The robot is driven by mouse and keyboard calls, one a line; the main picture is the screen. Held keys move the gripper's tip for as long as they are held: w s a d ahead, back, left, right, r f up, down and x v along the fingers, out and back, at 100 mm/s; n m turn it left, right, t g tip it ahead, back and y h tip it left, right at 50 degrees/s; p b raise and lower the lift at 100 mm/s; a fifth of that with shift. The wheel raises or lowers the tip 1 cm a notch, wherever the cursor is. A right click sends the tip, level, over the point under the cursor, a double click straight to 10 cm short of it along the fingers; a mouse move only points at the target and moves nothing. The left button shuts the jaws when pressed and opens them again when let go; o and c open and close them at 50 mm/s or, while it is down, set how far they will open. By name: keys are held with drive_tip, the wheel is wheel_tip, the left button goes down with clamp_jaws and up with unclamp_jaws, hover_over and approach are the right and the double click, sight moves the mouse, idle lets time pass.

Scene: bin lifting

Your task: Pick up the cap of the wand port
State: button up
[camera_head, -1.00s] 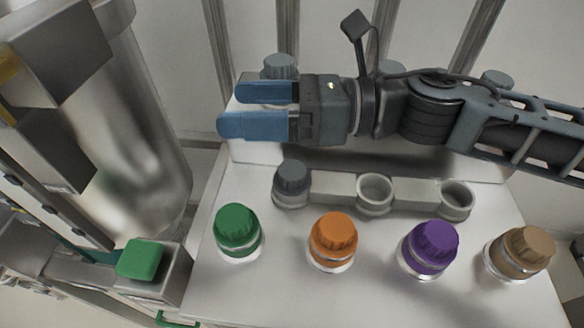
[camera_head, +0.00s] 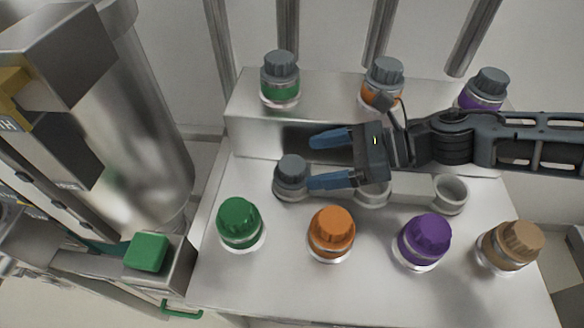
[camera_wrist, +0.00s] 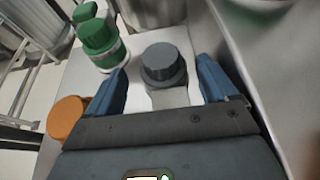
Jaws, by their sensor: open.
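A grey ribbed cap (camera_head: 292,169) sits on a port at the left end of a row of cup-shaped ports on the white-topped bench. It also shows in the wrist view (camera_wrist: 163,63), ahead of my fingers and roughly midway between them. My gripper (camera_head: 322,160) is open and empty, with two blue fingers pointing left. In the head view the lower fingertip is close to the cap's right side; I cannot tell whether it touches. In the wrist view the gripper (camera_wrist: 168,80) shows a finger on each side of the cap's line.
Jars with green (camera_head: 239,216), orange (camera_head: 333,225), purple (camera_head: 428,233) and tan (camera_head: 519,241) lids stand along the front. Grey-capped jars (camera_head: 280,79) stand on the raised metal shelf (camera_head: 245,128) behind. A metal cylinder (camera_head: 145,120) is at left.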

sight(297, 165)
drive_tip(key=shift+p+x, duration=0.6)
drive_tip(key=shift+x, duration=2.45)
drive_tip(key=c, duration=1.3)
drive_tip(key=shift+r, duration=0.5)
drive_tip(key=r, duration=0.1)
drive_tip(key=s+r+b, duration=0.1)
drive_tip(key=r, duration=0.1)
drive_tip(key=shift+d+r, duration=0.15)
drive_tip(key=shift+r, duration=0.15)
drive_tip(key=shift+s+d+r+p, duration=0.25)
drive_tip(key=shift+s+d+r, duration=0.1)
drive_tip(key=shift+s+r, duration=1.6)
drive_tip(key=shift+s+d+r+p, duration=0.2)
drive_tip(key=shift+s+d+r, duration=0.15)
drive_tip(key=shift+s+r, duration=1.6)
drive_tip(key=shift+s+d+r+p, duration=0.3)
drive_tip(key=shift+s+r, duration=1)
drive_tip(key=shift+r, duration=1.3)
